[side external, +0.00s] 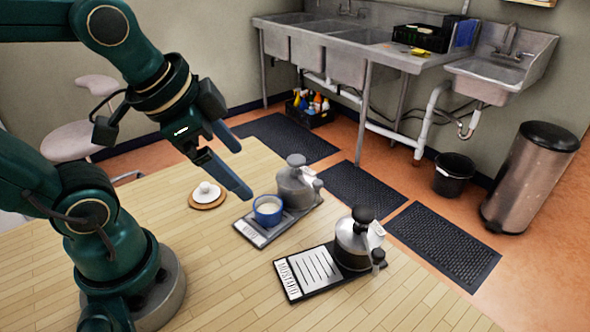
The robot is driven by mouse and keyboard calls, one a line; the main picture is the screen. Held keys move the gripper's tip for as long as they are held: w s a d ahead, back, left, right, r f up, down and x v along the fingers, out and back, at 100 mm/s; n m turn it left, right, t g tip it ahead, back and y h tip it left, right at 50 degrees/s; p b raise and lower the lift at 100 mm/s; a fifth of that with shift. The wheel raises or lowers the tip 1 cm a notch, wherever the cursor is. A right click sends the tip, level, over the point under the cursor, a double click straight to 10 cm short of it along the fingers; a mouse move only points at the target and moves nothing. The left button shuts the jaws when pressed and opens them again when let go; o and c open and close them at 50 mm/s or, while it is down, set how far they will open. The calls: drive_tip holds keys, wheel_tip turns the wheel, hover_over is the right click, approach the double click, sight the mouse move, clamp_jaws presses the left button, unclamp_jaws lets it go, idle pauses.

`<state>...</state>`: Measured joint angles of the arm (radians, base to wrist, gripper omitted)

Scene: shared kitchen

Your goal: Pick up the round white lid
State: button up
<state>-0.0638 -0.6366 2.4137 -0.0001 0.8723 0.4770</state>
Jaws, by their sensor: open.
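A round white lid (206,190) with a small knob on top lies on a round wooden coaster (210,204) on the table, left of the blue cup. My gripper (245,172) is open and empty. Its fingers point down to the right in the picture, above the table. The lid shows below and left of the fingers, and nothing touches it.
A blue cup (268,213) and a grey pot (293,185) stand on a labelled tray (249,233). A glass and metal pot (352,243) stands on a black tray (290,283) marked MUSTARD. The wooden table (200,285) is clear at the front.

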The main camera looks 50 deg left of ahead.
drive_tip(key=w+a+f+m+g+y, duration=0.1)
drive_tip(key=w+a+f+m+g, duration=0.2)
drive_tip(key=a, duration=0.6)
drive_tip(key=n+g+h, duration=0.1)
drive_tip(key=n+g, duration=0.2)
hover_over(204, 184)
wheel_tip(204, 184, down, 8)
drive_tip(key=shift+w+d+r, duration=0.1)
drive_tip(key=shift+w+r, duration=0.05)
drive_tip(key=shift+r, duration=0.1)
drive_tip(key=shift+f, duration=2.55)
